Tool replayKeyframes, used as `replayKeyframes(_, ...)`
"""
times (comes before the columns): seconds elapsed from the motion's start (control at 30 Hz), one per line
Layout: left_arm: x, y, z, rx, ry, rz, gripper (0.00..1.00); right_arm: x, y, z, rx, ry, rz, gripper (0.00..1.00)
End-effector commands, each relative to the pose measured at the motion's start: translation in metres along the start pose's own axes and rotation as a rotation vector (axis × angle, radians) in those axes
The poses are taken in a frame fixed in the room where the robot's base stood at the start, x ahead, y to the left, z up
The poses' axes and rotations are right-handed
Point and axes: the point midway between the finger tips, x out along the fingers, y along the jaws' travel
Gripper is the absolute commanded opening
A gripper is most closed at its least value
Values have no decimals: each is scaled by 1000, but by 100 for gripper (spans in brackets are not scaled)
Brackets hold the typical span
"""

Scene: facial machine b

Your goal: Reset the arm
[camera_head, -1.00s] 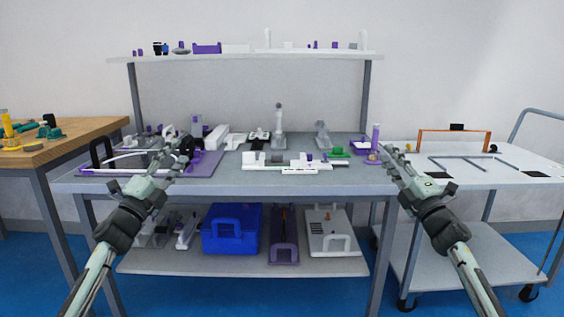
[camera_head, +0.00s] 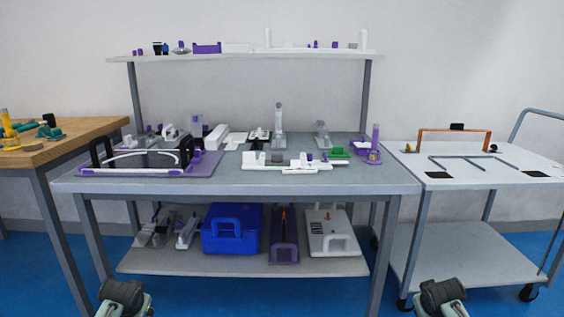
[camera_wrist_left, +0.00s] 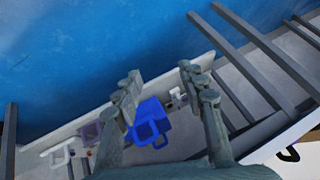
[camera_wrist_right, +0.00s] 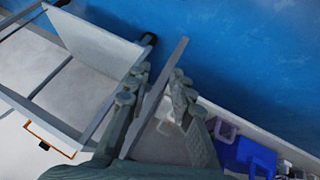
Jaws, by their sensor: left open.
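My two arms show only as short dark joints at the bottom edge of the head view, one low left and one low right. Both grippers are outside that view. In the left wrist view my left gripper (camera_wrist_left: 158,80) is open and empty, its fingers apart, with the floor and the bench's lower shelf seen beyond. In the right wrist view my right gripper (camera_wrist_right: 158,82) is open and empty, with a gap between its fingers. A grey table leg shows through that gap, behind the fingers. Neither gripper appears to touch anything.
A grey workbench (camera_head: 240,185) with purple and white parts stands ahead. Its lower shelf (camera_head: 180,262) holds a blue toolbox (camera_head: 231,230) and other parts. A wooden table (camera_head: 85,136) stands left, a white cart (camera_head: 455,180) right. Blue floor (camera_head: 200,296) in front is clear.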

Motion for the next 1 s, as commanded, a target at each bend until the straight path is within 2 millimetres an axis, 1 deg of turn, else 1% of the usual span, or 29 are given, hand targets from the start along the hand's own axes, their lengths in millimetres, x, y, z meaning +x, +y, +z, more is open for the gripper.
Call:
replayKeyframes(0.03, 2, 17, 30, 12, -23, 21, 41, 2, -17, 30, -12, -23, -21, 22)
replayKeyframes(0.07, 1, 26, 46, 18, -35, 32, 41, 1, -26, 46, -18, -35, -32, 22)
replayKeyframes(0.1, 0, 38, 69, 26, -52, 47, 41, 0, -38, 69, -25, -52, -47, 22)
replayKeyframes(0.17, -5, 56, 107, 36, -79, 73, 41, -5, -56, 106, -35, -79, -73, 22)
replayKeyframes(0.2, -10, 69, 134, 41, -99, 92, 41, -10, -69, 133, -41, -99, -92, 22)
replayKeyframes(0.27, -21, 86, 174, 48, -130, 119, 41, -21, -86, 174, -48, -130, -119, 22)
replayKeyframes(0.3, -29, 96, 199, 51, -150, 136, 41, -29, -96, 199, -50, -149, -136, 22)
replayKeyframes(0.4, -53, 115, 253, 54, -195, 172, 41, -53, -115, 253, -54, -195, -172, 22)
replayKeyframes(0.5, -74, 126, 292, 53, -231, 197, 41, -74, -126, 292, -53, -231, -197, 22)
replayKeyframes(0.6, -88, 132, 314, 51, -253, 211, 41, -88, -132, 314, -51, -253, -211, 22)
replayKeyframes(0.7, -94, 134, 323, 50, -261, 217, 41, -94, -134, 323, -49, -261, -217, 22)
replayKeyframes(1.0, -94, 134, 324, 50, -263, 217, 41, -94, -134, 324, -50, -263, -217, 22)
